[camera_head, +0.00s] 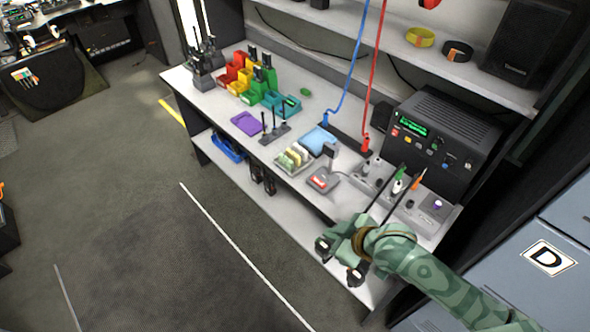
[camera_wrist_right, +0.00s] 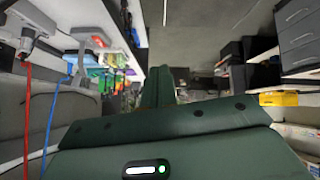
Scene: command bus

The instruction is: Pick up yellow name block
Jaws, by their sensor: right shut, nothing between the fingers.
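A small rack (camera_head: 282,168) near the front edge of the white bench (camera_head: 215,105) holds several pale blocks (camera_head: 296,156) in yellowish, green and white tones. Which one is the yellow name block is too small to tell. My right gripper (camera_head: 339,261) is shut and empty, low at the bench's front right corner, to the right of and nearer than the rack. It is apart from the blocks. In the right wrist view my gripper's dark green body fills the lower part, and no name block can be made out. My left gripper is not in view.
A grey device with a red label (camera_head: 322,181) stands between the rack and my right gripper. Behind are a black radio unit (camera_head: 440,140), a blue cable (camera_head: 349,75) and a red cable (camera_head: 376,75). Coloured bins (camera_head: 240,86) stand at the bench's far left. The floor (camera_head: 130,210) in front is open.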

